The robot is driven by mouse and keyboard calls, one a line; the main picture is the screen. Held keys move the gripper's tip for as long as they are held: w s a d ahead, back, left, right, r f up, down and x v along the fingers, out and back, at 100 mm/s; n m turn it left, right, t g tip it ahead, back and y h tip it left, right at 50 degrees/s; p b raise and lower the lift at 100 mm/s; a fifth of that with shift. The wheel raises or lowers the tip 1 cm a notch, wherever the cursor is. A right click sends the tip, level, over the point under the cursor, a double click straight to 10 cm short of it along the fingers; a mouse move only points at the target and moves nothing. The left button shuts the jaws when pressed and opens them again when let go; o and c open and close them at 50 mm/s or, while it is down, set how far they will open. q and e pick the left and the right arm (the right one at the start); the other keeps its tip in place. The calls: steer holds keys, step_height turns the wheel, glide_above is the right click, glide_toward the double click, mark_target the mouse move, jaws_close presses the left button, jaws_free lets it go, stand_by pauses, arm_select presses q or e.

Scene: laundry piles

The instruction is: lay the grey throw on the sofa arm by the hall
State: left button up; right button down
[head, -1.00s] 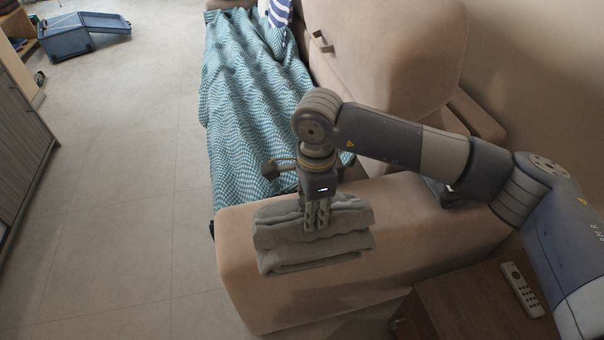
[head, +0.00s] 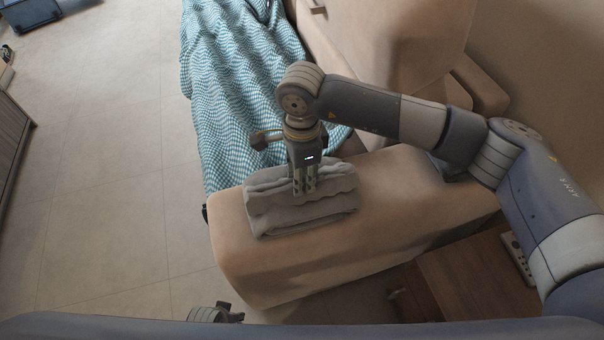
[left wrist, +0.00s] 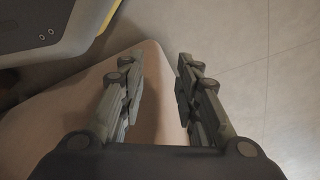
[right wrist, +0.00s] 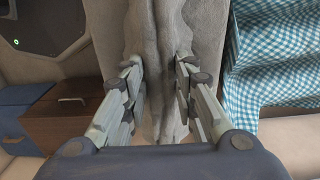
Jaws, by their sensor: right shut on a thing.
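The grey throw (head: 305,214) is folded into a thick bundle at the left end of the tan sofa arm (head: 400,195). It looks to be touching the arm's top; I cannot tell how much weight rests there. My right gripper (head: 304,192) points down from above and is shut on a fold of the throw. In the right wrist view the throw (right wrist: 205,35) shows pinched between both fingers. My left gripper (head: 217,313) is low in the head view. In the left wrist view its fingers (left wrist: 160,75) are apart and empty, above the tan sofa arm's corner (left wrist: 80,115).
A teal-and-white patterned blanket (head: 235,90) covers the seat behind the arm. A brown wooden side table (head: 470,285) with a remote (head: 515,257) stands at the lower right.

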steer(key=shift+f, duration=0.1)
steer(key=c, duration=1.3)
jaws_free()
arm_select(q)
steer(key=shift+w+r, duration=0.35)
steer(key=shift+r, duration=0.1)
arm_select(e)
steer(key=shift+w+r, duration=0.1)
steer(key=shift+r, duration=0.7)
arm_select(q)
steer(key=s+f, duration=0.2)
steer(key=shift+a+f+p, duration=0.2)
steer(key=shift+f+p, duration=0.1)
arm_select(e)
step_height(320, 180, up, 11)
steer(key=shift+f, duration=0.2)
